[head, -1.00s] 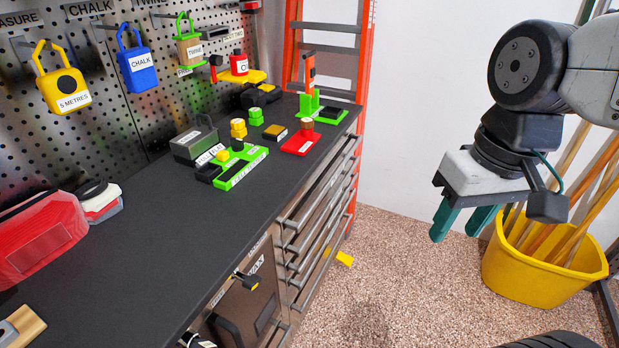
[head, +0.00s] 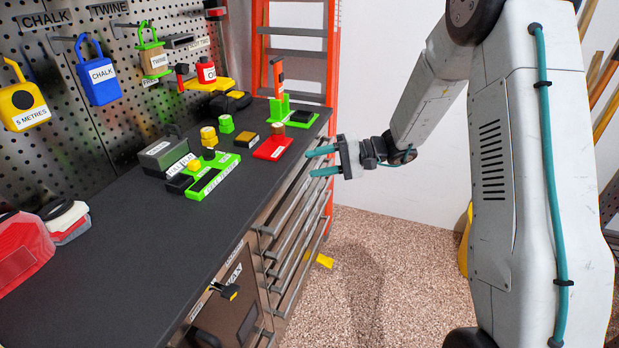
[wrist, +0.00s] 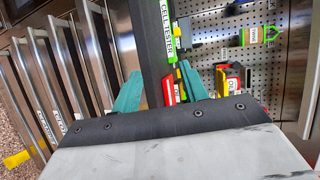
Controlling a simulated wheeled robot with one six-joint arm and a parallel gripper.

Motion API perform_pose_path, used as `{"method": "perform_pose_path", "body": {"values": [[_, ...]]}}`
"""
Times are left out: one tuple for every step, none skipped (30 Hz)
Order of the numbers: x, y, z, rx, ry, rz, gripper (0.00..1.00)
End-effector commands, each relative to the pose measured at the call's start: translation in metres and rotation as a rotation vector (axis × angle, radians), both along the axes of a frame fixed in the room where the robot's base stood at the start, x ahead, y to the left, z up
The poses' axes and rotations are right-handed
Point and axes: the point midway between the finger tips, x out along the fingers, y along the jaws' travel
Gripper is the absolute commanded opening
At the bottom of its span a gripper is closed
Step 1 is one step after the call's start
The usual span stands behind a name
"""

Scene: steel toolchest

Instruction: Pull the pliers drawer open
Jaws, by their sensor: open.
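The steel toolchest has a stack of several drawers with long bar handles (head: 293,206) on its front, below the black worktop. All of them look shut. In the wrist view the handles (wrist: 45,85) appear as upright bars at the left. Small labels show on the drawer fronts there, but I cannot read which one is the pliers drawer. My gripper (head: 318,162) has two teal fingers spread apart with nothing between them. It is near the worktop's right edge, around the height of the top drawers, pointing left toward the chest. In the wrist view my gripper (wrist: 160,92) also shows open.
On the worktop (head: 130,240) stand a green cell tester (head: 212,178), a red holder (head: 273,148) and a grey-green box (head: 163,155). An orange ladder (head: 331,60) stands behind the chest's far end. A yellow piece (head: 325,261) lies low by the drawers.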

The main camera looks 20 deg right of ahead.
Motion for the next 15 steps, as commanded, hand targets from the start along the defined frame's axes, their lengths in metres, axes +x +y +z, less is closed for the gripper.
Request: {"method": "perform_pose_path", "body": {"values": [[0.017, -0.012, -0.025, 0.041, -0.007, -0.059, 0.44], [0.027, -0.018, -0.036, 0.062, -0.017, -0.095, 0.44], [0.038, -0.026, -0.051, 0.087, -0.032, -0.140, 0.44], [0.046, -0.032, -0.062, 0.103, -0.043, -0.174, 0.44], [0.052, -0.038, -0.072, 0.117, -0.053, -0.207, 0.44], [0.060, -0.046, -0.086, 0.131, -0.064, -0.247, 0.44], [0.065, -0.051, -0.095, 0.139, -0.074, -0.275, 0.44], [0.069, -0.056, -0.104, 0.147, -0.081, -0.300, 0.44], [0.074, -0.062, -0.114, 0.155, -0.091, -0.330, 0.44], [0.077, -0.066, -0.120, 0.159, -0.097, -0.349, 0.44], [0.079, -0.069, -0.125, 0.162, -0.102, -0.366, 0.44], [0.081, -0.073, -0.131, 0.167, -0.107, -0.383, 0.44], [0.083, -0.074, -0.134, 0.169, -0.110, -0.394, 0.44], [0.084, -0.075, -0.137, 0.169, -0.114, -0.401, 0.44], [0.086, -0.075, -0.139, 0.170, -0.117, -0.408, 0.44]]}}
